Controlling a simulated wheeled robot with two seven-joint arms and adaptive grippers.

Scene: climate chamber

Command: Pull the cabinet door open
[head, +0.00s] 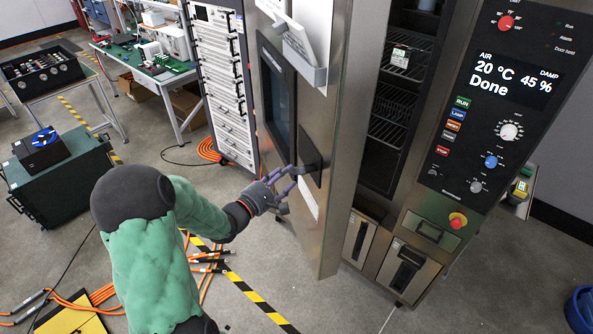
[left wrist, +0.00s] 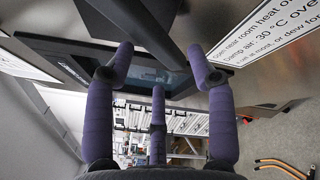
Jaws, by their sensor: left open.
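The steel cabinet door (head: 342,110) stands ajar, swung out from the chamber, and the dark interior with wire racks (head: 392,105) shows to its right. The door's outer face has a dark window (head: 276,100) and a dark handle (head: 311,160). My left gripper (head: 291,180) has purple fingers and is open at the handle, on the outer side of the door. In the left wrist view the fingers (left wrist: 165,65) spread below a dark bar of the handle (left wrist: 140,25). I cannot tell whether they touch it. My right gripper is out of view.
The control panel (head: 505,110) reads "Done", 20 °C, 45 %. A green case (head: 65,180) and orange cables (head: 100,294) lie on the left.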

